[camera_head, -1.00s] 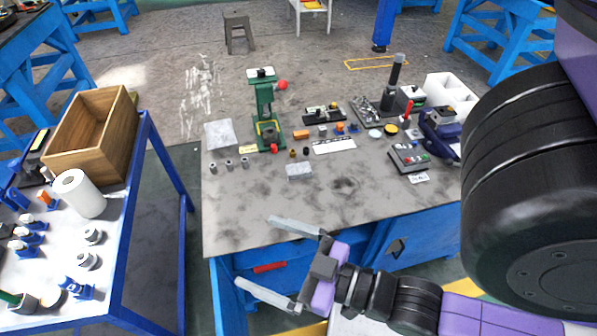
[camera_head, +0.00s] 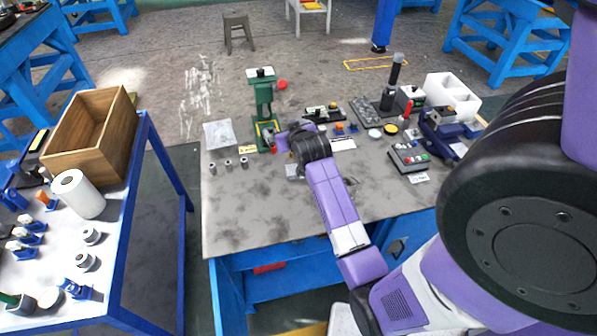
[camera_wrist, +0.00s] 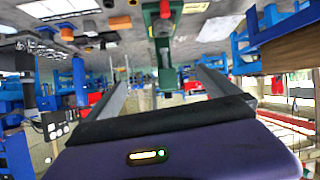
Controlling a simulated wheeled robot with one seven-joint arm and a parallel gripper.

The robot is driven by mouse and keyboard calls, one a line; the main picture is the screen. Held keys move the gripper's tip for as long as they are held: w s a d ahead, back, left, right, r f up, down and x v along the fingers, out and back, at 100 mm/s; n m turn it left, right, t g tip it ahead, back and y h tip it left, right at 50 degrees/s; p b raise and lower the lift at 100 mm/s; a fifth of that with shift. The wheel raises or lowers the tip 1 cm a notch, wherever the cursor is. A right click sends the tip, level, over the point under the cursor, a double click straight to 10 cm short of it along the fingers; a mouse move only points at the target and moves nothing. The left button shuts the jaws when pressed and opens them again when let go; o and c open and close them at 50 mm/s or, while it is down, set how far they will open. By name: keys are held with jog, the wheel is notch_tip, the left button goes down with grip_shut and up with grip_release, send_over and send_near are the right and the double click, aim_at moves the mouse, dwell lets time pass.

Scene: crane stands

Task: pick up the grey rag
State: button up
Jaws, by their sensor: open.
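A small pale-grey piece (camera_head: 291,171), which looks like the folded rag, lies on the workbench, partly hidden behind my arm. A flat light-grey square (camera_head: 219,135) lies at the bench's back left; I cannot tell whether it is cloth. It seems to show also in the wrist view (camera_wrist: 218,28). My gripper (camera_head: 284,140) is over the bench beside the green press, beyond the small grey piece. In the wrist view its fingers (camera_wrist: 160,75) are spread and empty, with the press seen between them. The fingertips are hard to see in the head view.
The green press (camera_head: 264,105) stands just by my gripper. Small parts, a control box (camera_head: 408,156) and a vise (camera_head: 440,122) crowd the bench's right. The bench's front left is clear. A side table at left bears a wooden crate (camera_head: 75,160) and a paper roll (camera_head: 77,193).

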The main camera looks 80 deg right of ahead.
jog(key=s+d+f+m+g+y, duration=0.2)
jog(key=d+f, duration=0.1)
jog(key=d, duration=0.1)
jog(key=s+a+f+g+y, duration=0.3)
jog(key=a+f+y, duration=0.2)
jog(key=f, duration=0.3)
jog(key=shift+t, duration=0.3)
jog(key=shift+x, duration=3.65)
jog(key=c, duration=1.4)
jog(key=shift+c, duration=0.2)
jog(key=shift+r, duration=0.15)
notch_tip(320, 180, up, 20)
